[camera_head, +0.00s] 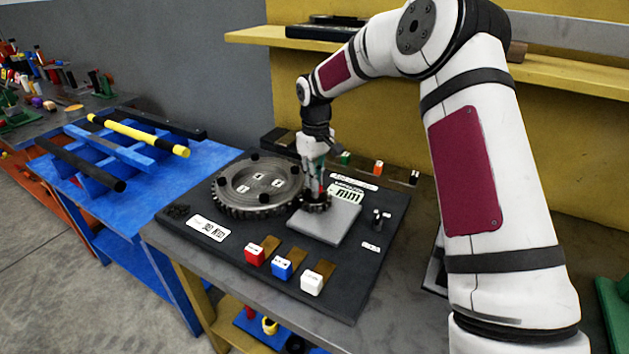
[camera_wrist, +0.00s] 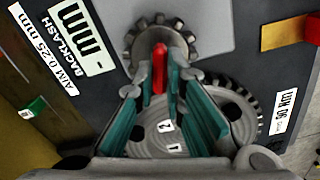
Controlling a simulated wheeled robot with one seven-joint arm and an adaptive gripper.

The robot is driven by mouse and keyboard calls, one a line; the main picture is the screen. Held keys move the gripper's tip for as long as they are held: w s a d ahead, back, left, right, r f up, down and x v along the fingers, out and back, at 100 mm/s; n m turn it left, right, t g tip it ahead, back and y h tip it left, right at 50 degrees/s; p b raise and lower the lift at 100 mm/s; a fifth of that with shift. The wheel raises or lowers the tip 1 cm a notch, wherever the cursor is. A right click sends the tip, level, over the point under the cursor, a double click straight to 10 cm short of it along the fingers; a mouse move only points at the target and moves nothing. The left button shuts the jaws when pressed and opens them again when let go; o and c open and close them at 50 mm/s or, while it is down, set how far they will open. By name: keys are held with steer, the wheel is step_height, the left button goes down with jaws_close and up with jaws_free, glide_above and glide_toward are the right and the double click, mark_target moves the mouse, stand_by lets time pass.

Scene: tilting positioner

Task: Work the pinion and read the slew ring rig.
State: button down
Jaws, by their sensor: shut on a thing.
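The large grey toothed slew ring (camera_head: 258,208) lies flat on a black board (camera_head: 190,245). Numbered white tags and black knobs show on it. It also shows in the wrist view (camera_wrist: 142,148), partly behind my fingers. The backlash display (camera_head: 346,194) shows dashes in the wrist view (camera_wrist: 82,35).
Red (camera_head: 254,254), blue (camera_head: 281,268) and white (camera_head: 312,283) blocks stand along the board's front. Green (camera_head: 345,157) and orange (camera_head: 378,167) blocks stand at the back. A small dark fixture (camera_head: 381,219) is at right. A blue rack (camera_head: 110,150) stands left; a yellow shelf (camera_head: 560,75) hangs behind.

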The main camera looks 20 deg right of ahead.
steer(key=shift+m, duration=0.5)
steer(key=c, duration=1.7)
jaws_free()
steer(key=shift+o, duration=0.2)
step_height(320, 180, up, 12)
